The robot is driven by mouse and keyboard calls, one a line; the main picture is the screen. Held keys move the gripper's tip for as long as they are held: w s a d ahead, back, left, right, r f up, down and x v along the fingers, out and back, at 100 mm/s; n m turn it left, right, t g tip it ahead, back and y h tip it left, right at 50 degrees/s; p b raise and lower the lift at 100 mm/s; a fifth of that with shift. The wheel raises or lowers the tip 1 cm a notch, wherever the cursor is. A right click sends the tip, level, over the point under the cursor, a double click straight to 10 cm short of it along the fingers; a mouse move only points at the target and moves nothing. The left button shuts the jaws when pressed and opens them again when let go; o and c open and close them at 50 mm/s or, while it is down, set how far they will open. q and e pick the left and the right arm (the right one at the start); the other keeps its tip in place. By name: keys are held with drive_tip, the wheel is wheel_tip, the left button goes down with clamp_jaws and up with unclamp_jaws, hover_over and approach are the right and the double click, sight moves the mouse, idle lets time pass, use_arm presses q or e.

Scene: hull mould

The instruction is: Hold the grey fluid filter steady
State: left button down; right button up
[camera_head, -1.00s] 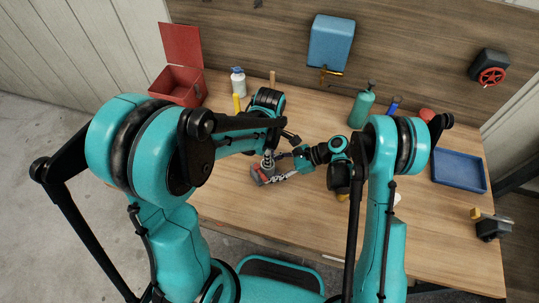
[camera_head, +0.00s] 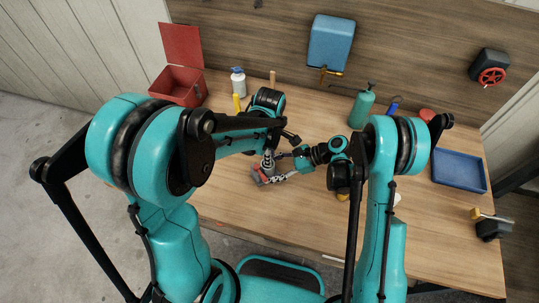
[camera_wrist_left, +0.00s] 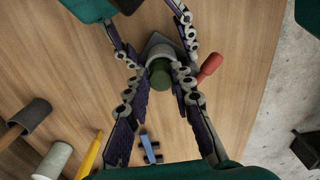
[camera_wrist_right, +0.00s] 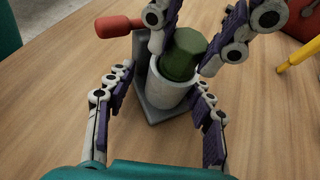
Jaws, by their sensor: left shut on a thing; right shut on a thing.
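The grey fluid filter (camera_wrist_right: 170,94) is an upright grey cylinder with a green top (camera_wrist_right: 182,55). It stands on a grey base plate (camera_wrist_right: 150,113) with a red handle (camera_wrist_right: 119,26) beside it. In the head view, the base (camera_head: 266,178) shows near the table's front, mostly hidden by my grippers. My left gripper (camera_wrist_left: 158,76) comes from above, its fingers closed around the green top. My right gripper (camera_wrist_right: 160,85) comes from the side, its fingers closed around the grey body. The exact contact points are partly hidden.
Behind are an open red toolbox (camera_head: 178,87), a white bottle (camera_head: 238,83), a yellow tool (camera_head: 236,103) and a green bottle (camera_head: 362,107). A blue tray (camera_head: 459,171) lies at the right. The table in front of the filter is clear.

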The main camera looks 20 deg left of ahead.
use_arm(q)
drive_tip(key=shift+r, duration=2.4)
use_arm(e)
drive_tip(key=shift+s, duration=0.1)
use_arm(q)
drive_tip(key=shift+r, duration=0.3)
use_arm(e)
drive_tip(key=shift+c, duration=0.5)
use_arm(q)
drive_tip(key=shift+r, duration=0.15)
use_arm(e)
drive_tip(key=shift+c, duration=1.1)
use_arm(q)
drive_tip(key=shift+r, duration=0.45)
drive_tip(key=shift+r, duration=0.1)
wheel_tip(320, 180, up, 7)
use_arm(e)
drive_tip(key=o, duration=0.6)
drive_tip(key=shift+r, duration=0.1)
